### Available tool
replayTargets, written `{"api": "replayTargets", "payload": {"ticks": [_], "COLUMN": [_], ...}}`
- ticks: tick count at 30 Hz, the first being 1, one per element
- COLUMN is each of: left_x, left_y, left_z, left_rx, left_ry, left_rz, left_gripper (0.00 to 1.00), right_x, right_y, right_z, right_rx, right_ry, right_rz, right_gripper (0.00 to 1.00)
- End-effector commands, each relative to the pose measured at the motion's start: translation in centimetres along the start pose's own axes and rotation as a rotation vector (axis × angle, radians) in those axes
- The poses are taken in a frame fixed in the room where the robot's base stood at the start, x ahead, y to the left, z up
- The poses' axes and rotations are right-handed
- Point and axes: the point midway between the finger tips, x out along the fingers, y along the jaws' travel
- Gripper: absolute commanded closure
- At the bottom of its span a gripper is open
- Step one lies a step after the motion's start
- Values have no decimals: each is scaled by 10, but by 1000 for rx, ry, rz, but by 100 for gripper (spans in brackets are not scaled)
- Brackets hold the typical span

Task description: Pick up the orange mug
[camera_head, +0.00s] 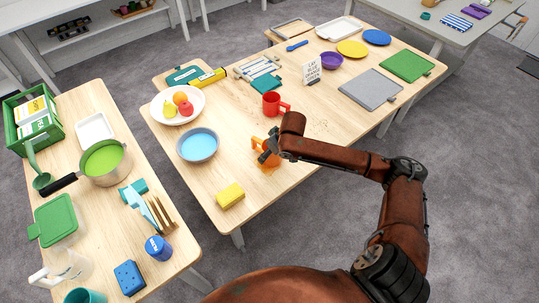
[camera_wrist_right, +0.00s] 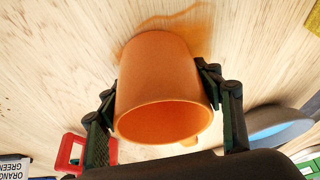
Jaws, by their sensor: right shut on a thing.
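The orange mug (camera_head: 262,144) is at the front edge of the middle table in the head view, partly covered by my right gripper (camera_head: 268,151). In the right wrist view the orange mug (camera_wrist_right: 160,85) fills the middle, its open rim toward the camera. My right gripper (camera_wrist_right: 158,88) has one dark finger on each side of it and is shut on its body. An orange tint shows on the wood by its far end. I cannot tell whether its base touches the table. My left gripper is not in view.
A red mug (camera_head: 272,103) stands just behind. A blue bowl (camera_head: 197,145) is to the left, a yellow sponge (camera_head: 230,195) at front left and a fruit plate (camera_head: 160,106) beyond.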

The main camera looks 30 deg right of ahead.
Motion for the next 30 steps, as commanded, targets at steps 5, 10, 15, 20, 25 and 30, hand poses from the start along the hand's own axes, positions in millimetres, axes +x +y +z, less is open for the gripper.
{"api": "replayTargets", "payload": {"ticks": [5,10,15,20,25,30], "left_x": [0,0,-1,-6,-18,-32], "left_y": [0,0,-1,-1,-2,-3], "left_z": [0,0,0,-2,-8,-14], "left_rx": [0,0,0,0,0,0], "left_ry": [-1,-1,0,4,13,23], "left_rz": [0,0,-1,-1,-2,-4], "left_gripper": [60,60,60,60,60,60], "right_x": [0,0,-2,-13,-38,-75], "right_y": [0,0,0,0,-3,-32], "right_z": [0,-1,-1,-6,-16,-22], "right_rx": [0,0,0,0,-2,-5], "right_ry": [0,2,2,4,7,9], "right_rz": [0,0,0,0,0,-2], "right_gripper": [70,74,74,74,74,74]}}
